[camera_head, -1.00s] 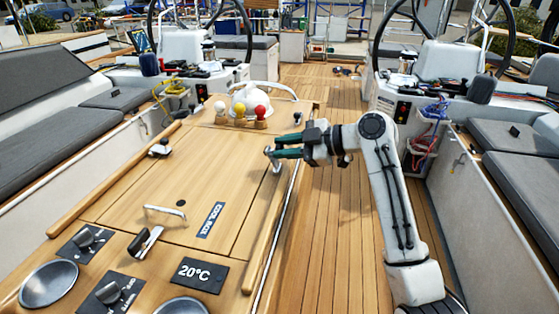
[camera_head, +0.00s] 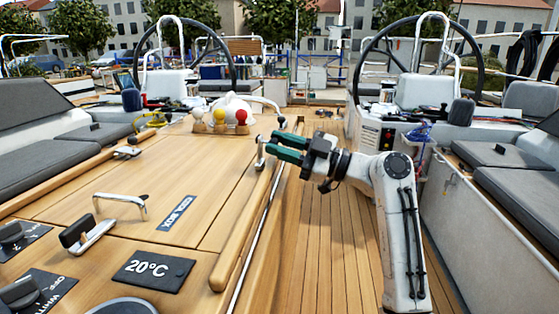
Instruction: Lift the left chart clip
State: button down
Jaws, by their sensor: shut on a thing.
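My gripper (camera_head: 273,147), with green fingers, is at the right edge of the wooden cockpit table (camera_head: 120,188). A similar silver and black fitting (camera_head: 127,152) lies at the table's left edge. Another one with a black end (camera_head: 84,234) is at the near left of the table.
A chrome handle (camera_head: 120,202) stands on the table lid. A white helmet-like dome with a white, a yellow and a red ball (camera_head: 220,118) is at the table's far end. A wooden rail (camera_head: 240,238) edges the table. The deck (camera_head: 318,225) to the right is clear.

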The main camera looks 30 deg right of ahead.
jog(key=shift+f+b, duration=0.15)
jog(key=shift+b, duration=0.35)
jog(key=shift+t, duration=0.3)
jog(key=c, duration=0.9)
grip_release()
jog(key=shift+c, duration=0.2)
jog(key=shift+s+d, duration=0.1)
jog(key=shift+d, duration=0.05)
jog(key=v, duration=1)
jog(key=shift+s+d+f, duration=0.15)
jog(key=shift+s+d, duration=0.05)
jog(key=shift+d, duration=0.05)
